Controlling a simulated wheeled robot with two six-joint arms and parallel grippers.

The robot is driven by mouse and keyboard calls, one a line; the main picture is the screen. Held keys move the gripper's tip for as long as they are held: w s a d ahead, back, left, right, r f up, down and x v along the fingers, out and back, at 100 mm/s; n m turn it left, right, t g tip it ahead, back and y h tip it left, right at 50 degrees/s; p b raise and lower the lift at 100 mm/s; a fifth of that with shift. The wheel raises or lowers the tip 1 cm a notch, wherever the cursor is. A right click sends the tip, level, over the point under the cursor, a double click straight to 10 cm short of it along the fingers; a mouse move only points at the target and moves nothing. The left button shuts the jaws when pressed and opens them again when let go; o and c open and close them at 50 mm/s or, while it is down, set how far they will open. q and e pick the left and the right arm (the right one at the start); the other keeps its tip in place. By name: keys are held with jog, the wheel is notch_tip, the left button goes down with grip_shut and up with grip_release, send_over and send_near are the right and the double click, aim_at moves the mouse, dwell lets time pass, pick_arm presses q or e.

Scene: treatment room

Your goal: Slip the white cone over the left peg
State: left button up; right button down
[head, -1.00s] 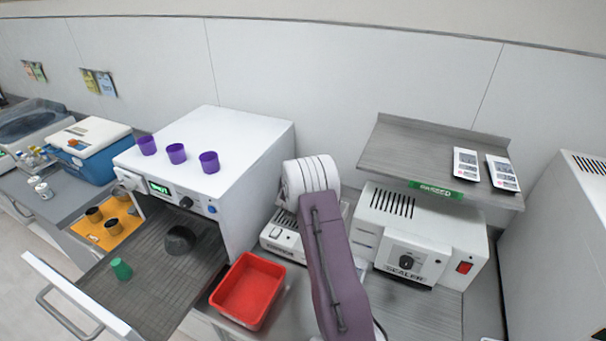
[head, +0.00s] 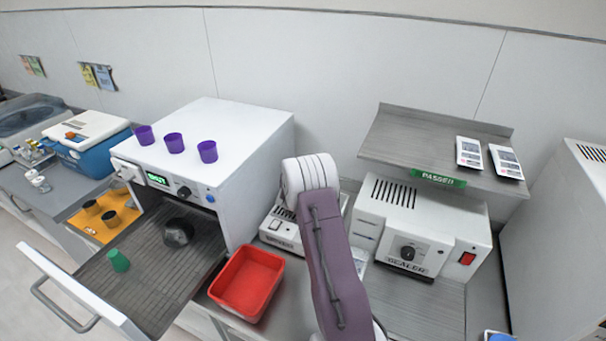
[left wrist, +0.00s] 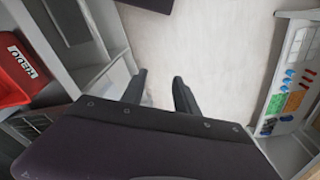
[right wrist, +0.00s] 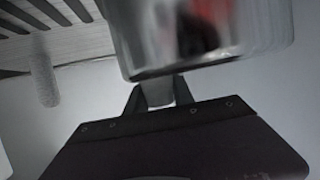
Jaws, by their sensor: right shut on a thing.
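I cannot make out a white cone or a left peg in any view. In the right wrist view my right gripper (right wrist: 158,98) is shut on a small pale part, which seems to belong to a large shiny grey thing (right wrist: 205,45) with blurred red and dark reflections. That thing fills the upper middle and is cut off by the frame. My left gripper (left wrist: 160,85) is open and empty above pale floor in the left wrist view. Neither gripper shows in the head view; one purple arm link of mine rises in its middle.
A white cabinet (head: 215,130) carries three purple cups (head: 174,143). Its pulled-out tray (head: 150,285) holds a green cup (head: 118,260) and a dark round bowl (head: 178,232). A red bin (head: 247,284), a sealer (head: 420,225) and a grey shelf (head: 410,145) stand right of it.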

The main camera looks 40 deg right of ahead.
jog(key=shift+r, duration=0.1)
dwell(0.7)
jog(key=shift+r+p, duration=0.7)
jog(key=shift+r, duration=0.05)
dwell(0.7)
jog(key=shift+r+p, duration=0.7)
jog(key=shift+r, duration=0.05)
dwell(0.4)
jog(key=c, duration=1.4)
grip_release()
jog(key=shift+o, duration=0.2)
jog(key=shift+s+a, duration=0.1)
